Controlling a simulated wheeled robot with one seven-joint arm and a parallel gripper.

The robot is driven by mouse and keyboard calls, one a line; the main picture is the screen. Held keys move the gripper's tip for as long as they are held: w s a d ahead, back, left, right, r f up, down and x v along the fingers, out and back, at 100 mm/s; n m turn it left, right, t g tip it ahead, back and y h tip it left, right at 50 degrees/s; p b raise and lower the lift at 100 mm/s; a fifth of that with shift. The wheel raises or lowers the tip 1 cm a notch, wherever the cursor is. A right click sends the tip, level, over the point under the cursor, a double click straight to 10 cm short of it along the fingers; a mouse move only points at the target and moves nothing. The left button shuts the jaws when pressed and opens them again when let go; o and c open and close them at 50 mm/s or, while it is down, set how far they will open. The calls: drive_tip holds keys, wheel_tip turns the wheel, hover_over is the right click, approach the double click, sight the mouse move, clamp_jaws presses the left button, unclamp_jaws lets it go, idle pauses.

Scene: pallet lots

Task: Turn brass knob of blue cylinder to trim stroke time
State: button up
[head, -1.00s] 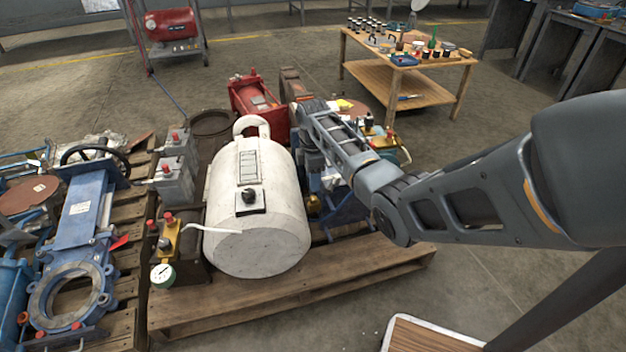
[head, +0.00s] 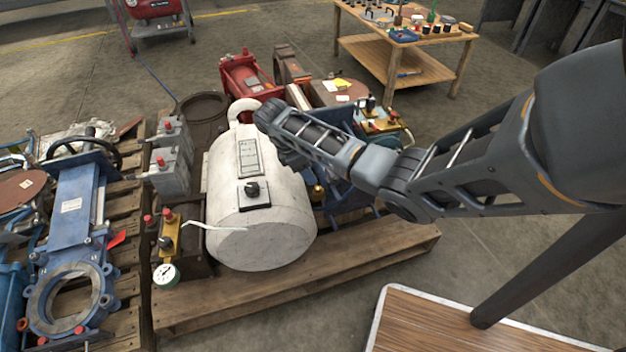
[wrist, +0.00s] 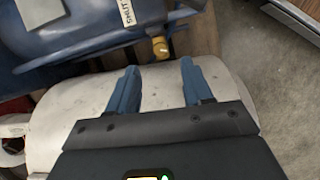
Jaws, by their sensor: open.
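In the wrist view the brass knob (wrist: 161,47) sticks out from the edge of the blue cylinder (wrist: 70,32), close to a white label whose text begins "SHUT". My gripper (wrist: 158,72) is open and empty. Its two blue fingers point toward the knob, which lies ahead of the gap between them, apart from both. The white tank (wrist: 70,112) lies beneath the fingers. In the head view a small brass-coloured piece (head: 318,193) shows just right of the white tank. My arm covers most of the blue cylinder there, and the fingers cannot be made out.
The white tank (head: 262,238) with a black knob stands beside my arm on a wooden pallet (head: 300,292). A brass block with a gauge (head: 166,276) stands at its left. A blue gate valve (head: 72,235) lies on another pallet. Open floor lies right of the tank's pallet.

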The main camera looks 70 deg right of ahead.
sight(319, 187)
drive_tip(key=b+x, duration=0.3)
drive_tip(key=x, duration=0.4)
drive_tip(key=shift+d+f, duration=0.1)
drive_tip(key=shift+f, duration=0.15)
drive_tip(key=shift+c, duration=0.2)
clamp_jaws()
